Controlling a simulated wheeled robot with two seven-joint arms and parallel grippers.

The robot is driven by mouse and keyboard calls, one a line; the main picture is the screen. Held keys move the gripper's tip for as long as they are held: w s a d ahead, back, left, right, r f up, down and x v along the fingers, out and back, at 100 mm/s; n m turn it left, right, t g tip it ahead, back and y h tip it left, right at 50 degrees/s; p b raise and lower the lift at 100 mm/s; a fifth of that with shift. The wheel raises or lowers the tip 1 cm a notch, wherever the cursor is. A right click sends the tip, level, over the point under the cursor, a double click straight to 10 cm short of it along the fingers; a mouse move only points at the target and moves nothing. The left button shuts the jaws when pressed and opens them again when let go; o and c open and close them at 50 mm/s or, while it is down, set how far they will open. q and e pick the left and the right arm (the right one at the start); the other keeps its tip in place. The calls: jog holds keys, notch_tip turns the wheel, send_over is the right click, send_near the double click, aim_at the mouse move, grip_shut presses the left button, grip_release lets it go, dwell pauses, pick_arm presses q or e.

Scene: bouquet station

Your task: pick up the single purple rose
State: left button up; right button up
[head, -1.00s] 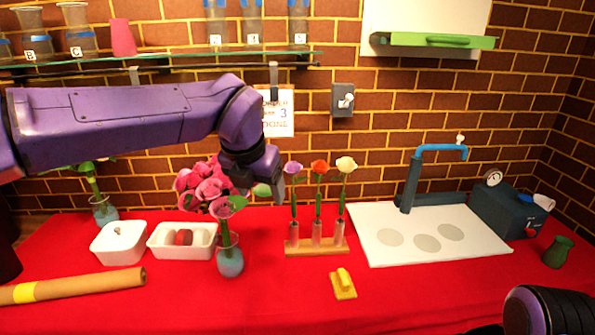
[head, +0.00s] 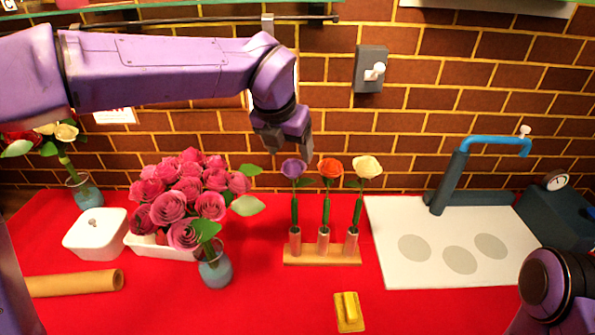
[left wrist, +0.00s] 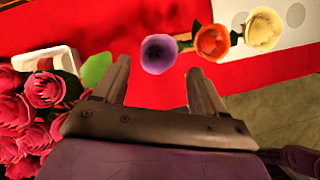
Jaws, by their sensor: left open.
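The purple rose (head: 293,169) stands upright in the left tube of a small wooden rack (head: 322,254). It also shows in the left wrist view (left wrist: 159,53), ahead of the fingertips and apart from them. An orange rose (head: 330,168) and a cream rose (head: 367,167) stand in the other two tubes. My left gripper (head: 290,153) is just above the purple rose in the head view, pointing down. The left wrist view shows its two fingers (left wrist: 160,82) spread and empty. Part of my right arm shows at the lower right, but its gripper is not visible.
A vase (head: 215,270) with pink roses (head: 185,195) stands left of the rack. A white lidded box (head: 95,234), a paper roll (head: 75,283) and a yellow block (head: 348,312) lie around. A white board (head: 450,245) with a blue tap (head: 485,142) is at right.

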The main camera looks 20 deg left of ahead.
aim_at(292, 161)
pick_arm(q)
jog(key=shift+s+d+f, duration=0.1)
jog(key=shift+s+f, duration=0.15)
jog(key=shift+f, duration=0.5)
jog(key=p+x, duration=0.1)
jog(key=x, duration=0.2)
jog(key=w+p+x, duration=0.1)
jog(key=x, duration=0.2)
jog(key=shift+w+r, duration=0.15)
jog(key=shift+w, duration=0.05)
jog(key=shift+s+a, duration=0.2)
jog(key=shift+s, duration=0.05)
jog(key=shift+s+r, duration=0.1)
jog(key=shift+c, duration=0.7)
jog(key=c, duration=0.5)
pick_arm(e)
jog(key=r, duration=0.1)
jog(key=s+r, duration=0.1)
jog(key=shift+r, duration=0.3)
